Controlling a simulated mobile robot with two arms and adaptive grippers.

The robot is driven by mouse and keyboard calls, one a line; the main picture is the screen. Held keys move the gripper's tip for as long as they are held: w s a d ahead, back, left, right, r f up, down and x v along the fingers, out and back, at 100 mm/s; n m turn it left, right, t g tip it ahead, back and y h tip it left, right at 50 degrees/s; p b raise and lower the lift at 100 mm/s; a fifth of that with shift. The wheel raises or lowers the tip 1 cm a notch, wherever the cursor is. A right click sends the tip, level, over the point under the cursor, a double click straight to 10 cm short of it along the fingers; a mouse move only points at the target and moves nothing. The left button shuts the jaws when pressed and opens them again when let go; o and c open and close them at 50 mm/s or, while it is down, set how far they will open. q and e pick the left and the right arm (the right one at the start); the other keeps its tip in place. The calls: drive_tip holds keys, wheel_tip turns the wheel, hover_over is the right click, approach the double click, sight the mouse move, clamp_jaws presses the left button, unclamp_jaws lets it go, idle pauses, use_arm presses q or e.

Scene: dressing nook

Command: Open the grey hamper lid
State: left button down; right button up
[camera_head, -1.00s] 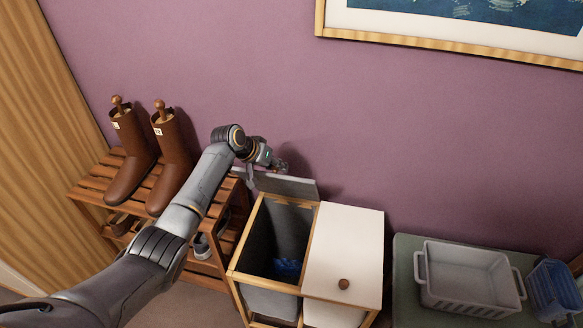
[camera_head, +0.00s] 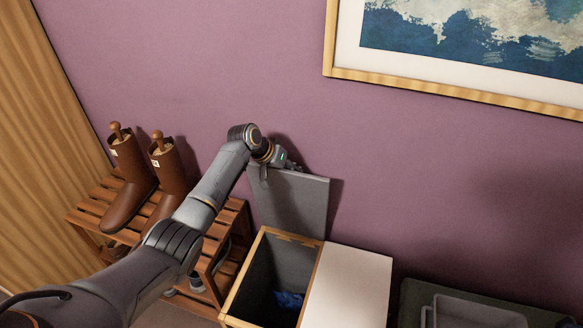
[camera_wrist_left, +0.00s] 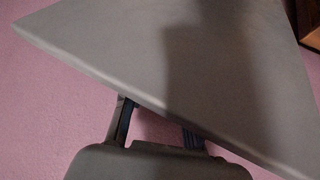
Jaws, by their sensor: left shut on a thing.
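The grey hamper lid (camera_head: 291,203) stands raised, close to upright, at the back of the hamper's left compartment near the wall. The hamper (camera_head: 240,281) has a light wood frame, and this grey-lined compartment is uncovered with a blue item (camera_head: 289,299) inside. My left gripper (camera_head: 292,167) is at the lid's upper edge, shut on the lid. In the left wrist view the lid (camera_wrist_left: 220,70) fills much of the picture, and the gripper's fingers (camera_wrist_left: 158,128) go partly out of sight at its edge. My right gripper is not in view.
The hamper's white lid (camera_head: 350,287) is closed on the right. A wooden rack (camera_head: 88,212) with brown boots (camera_head: 125,190) stands to the left. A grey basket (camera_head: 472,312) is at the lower right. A framed picture (camera_head: 450,95) hangs on the purple wall above.

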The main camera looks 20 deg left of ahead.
use_arm(q)
drive_tip(key=shift+w+r, duration=0.2)
drive_tip(key=shift+r, duration=0.1)
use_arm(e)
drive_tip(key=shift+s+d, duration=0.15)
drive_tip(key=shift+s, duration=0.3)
use_arm(q)
drive_tip(key=c, duration=1.3)
unclamp_jaws()
drive_tip(key=shift+o, duration=1.2)
drive_tip(key=shift+s+f, duration=0.1)
drive_tip(key=shift+s, duration=0.1)
drive_tip(key=shift+a, duration=0.1)
drive_tip(key=v, duration=1.2)
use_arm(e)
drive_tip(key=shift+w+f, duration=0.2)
